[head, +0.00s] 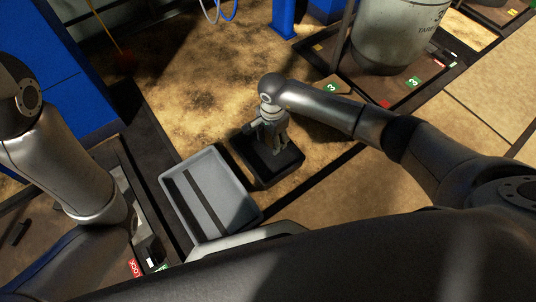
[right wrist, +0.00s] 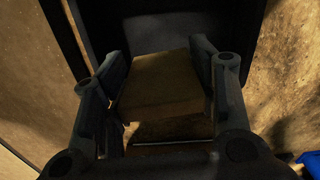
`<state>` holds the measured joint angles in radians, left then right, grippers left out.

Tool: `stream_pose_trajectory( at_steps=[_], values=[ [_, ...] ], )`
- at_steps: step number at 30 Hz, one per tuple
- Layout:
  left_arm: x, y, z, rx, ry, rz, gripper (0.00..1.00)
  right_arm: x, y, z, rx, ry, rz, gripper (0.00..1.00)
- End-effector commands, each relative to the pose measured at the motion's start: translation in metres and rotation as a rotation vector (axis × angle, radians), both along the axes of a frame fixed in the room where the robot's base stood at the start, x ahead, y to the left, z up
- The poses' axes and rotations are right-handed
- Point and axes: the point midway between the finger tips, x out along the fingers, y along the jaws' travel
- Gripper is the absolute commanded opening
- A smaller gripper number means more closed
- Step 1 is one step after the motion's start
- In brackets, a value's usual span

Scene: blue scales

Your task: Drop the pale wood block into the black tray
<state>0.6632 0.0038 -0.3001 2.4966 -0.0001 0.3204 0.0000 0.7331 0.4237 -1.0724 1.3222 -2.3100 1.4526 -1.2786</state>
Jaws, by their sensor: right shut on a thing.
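The pale wood block (right wrist: 160,95) sits between the two fingers of my right gripper (right wrist: 160,80) in the right wrist view. The right gripper is shut on it. In the head view my right gripper (head: 274,146) points down over the black tray (head: 284,176). The black tray also shows behind the block in the right wrist view (right wrist: 190,14). The block cannot be made out in the head view, and its height above the tray floor is hard to tell. My left arm shows at the left, but its gripper is out of view.
A grey tray (head: 224,200) with dark strips stands just left of the black tray. A large pale drum (head: 395,35) stands at the upper right on a dark-framed platform. A blue post (head: 284,18) rises at the top. Open tan floor lies behind the trays.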

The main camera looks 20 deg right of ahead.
Motion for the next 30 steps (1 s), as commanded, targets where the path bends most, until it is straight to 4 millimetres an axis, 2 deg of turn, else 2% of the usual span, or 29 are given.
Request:
stream_pose_trajectory(
  at_steps=[3,10,21,22,27,30],
  values=[
    [-0.01,0.0,-0.008,0.0,-0.026,0.001,0.4,-0.001,0.0,-0.019,-0.001,0.002,0.001,0.33],
    [-0.008,0.0,-0.031,0.001,-0.021,0.001,0.4,-0.001,0.0,-0.045,0.0,0.001,0.002,0.33],
    [-0.008,0.0,-0.034,0.002,-0.022,0.0,0.4,0.0,0.0,-0.049,0.0,0.001,0.003,0.33],
    [-0.008,-0.001,-0.034,0.002,-0.022,0.0,0.4,0.0,0.0,-0.049,0.0,0.001,0.003,0.54],
    [-0.008,-0.001,-0.034,0.002,-0.022,0.0,0.4,0.0,0.0,-0.049,0.0,0.001,0.003,0.76],
    [-0.008,-0.001,-0.034,0.002,-0.022,0.0,0.4,0.0,0.0,-0.049,0.0,0.001,0.003,0.78]
  ],
)
